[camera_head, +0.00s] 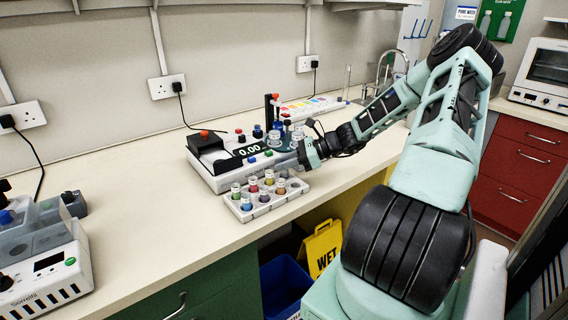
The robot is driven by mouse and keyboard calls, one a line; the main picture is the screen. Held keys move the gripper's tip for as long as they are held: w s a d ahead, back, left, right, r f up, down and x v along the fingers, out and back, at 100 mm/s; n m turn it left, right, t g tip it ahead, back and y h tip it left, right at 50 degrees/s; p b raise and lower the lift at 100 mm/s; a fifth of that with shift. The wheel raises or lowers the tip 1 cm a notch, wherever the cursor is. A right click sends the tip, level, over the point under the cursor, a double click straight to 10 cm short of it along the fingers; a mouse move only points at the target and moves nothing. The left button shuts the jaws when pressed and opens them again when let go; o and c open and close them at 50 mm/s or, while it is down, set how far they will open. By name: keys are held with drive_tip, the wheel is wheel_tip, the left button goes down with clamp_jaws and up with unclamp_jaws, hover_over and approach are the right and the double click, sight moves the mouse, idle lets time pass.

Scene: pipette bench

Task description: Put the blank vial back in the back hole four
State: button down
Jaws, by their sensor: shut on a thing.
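The white vial rack (262,208) stands near the front edge of the bench, with several coloured, capped vials in its two rows. My gripper (288,161) reaches in from the right, low over the bench, just behind the back right end of the rack and in front of the balance. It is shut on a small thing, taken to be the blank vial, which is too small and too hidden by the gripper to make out. The right end of the back row, where hole four would be, is hard to see clearly.
Bottles (287,131) and a white tray with coloured spots (312,108) stand behind my gripper. Another device (48,262) is at the far left. The bench between it and the rack is clear.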

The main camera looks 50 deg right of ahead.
drive_tip(key=shift+f, duration=0.3)
drive_tip(key=shift+f, duration=0.15)
drive_tip(key=c, duration=1.5)
unclamp_jaws()
